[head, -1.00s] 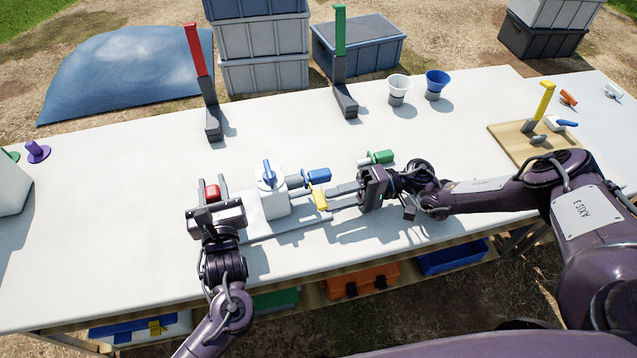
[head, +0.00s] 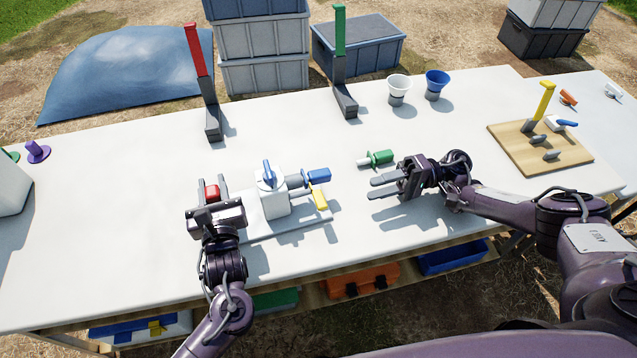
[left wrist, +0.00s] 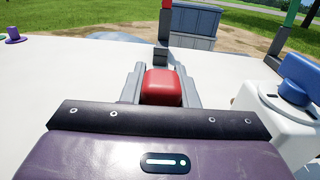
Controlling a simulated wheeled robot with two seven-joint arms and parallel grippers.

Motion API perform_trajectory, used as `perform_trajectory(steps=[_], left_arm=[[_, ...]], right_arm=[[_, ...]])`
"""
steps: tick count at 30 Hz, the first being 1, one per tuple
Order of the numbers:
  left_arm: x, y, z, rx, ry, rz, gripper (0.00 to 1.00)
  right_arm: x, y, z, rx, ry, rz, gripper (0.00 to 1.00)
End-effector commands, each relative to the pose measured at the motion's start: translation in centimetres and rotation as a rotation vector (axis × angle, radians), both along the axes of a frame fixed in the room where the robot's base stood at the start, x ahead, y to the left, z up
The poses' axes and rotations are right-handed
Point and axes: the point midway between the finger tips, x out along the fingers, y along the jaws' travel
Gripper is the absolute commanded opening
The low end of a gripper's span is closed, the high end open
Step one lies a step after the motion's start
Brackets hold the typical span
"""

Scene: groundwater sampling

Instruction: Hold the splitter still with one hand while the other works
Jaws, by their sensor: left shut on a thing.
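The splitter (head: 273,202) is a white block with a blue knob on top. It stands on a grey base plate (head: 300,228) on the table, with a blue piece (head: 318,175) and a yellow piece (head: 320,200) at its right side. My left gripper (head: 209,186) is at the splitter's left, shut on a red block (head: 211,193). The red block (left wrist: 162,87) sits between the fingers in the left wrist view, with the splitter (left wrist: 285,120) to the right. My right gripper (head: 383,187) is open and empty, right of the yellow piece and apart from it.
A green-handled piece (head: 379,157) lies just beyond my right gripper. Red (head: 196,50) and green (head: 340,35) uprights stand at the back edge. White (head: 398,88) and blue (head: 437,82) cups stand back right. A wooden board (head: 560,155) with a yellow handle lies at right.

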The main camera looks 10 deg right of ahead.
Motion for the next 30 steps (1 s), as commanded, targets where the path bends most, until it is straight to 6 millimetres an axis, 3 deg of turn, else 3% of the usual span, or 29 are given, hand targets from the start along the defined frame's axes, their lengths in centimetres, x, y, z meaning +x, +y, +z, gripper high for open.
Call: perform_trajectory(steps=[8,9,14,23,30], left_arm=[[0.0,0.0,0.0,0.0,0.0,0.0,0.0],[0.0,0.0,0.0,0.0,0.0,0.0,0.32],[0.0,0.0,0.0,0.0,0.0,0.0,0.53],[-0.2,0.0,0.0,0.0,0.001,0.0,0.53],[-3.6,-0.3,-0.1,0.0,0.003,-0.002,0.53]], right_arm=[[0.0,0.0,0.0,0.0,0.0,0.0,0.36],[0.0,0.0,0.0,0.0,-0.001,0.0,0.36],[0.0,0.0,0.0,0.0,-0.001,0.0,0.36],[0.0,0.0,0.0,0.0,-0.001,0.0,0.36],[0.0,0.0,0.0,0.0,-0.001,0.0,0.36]])
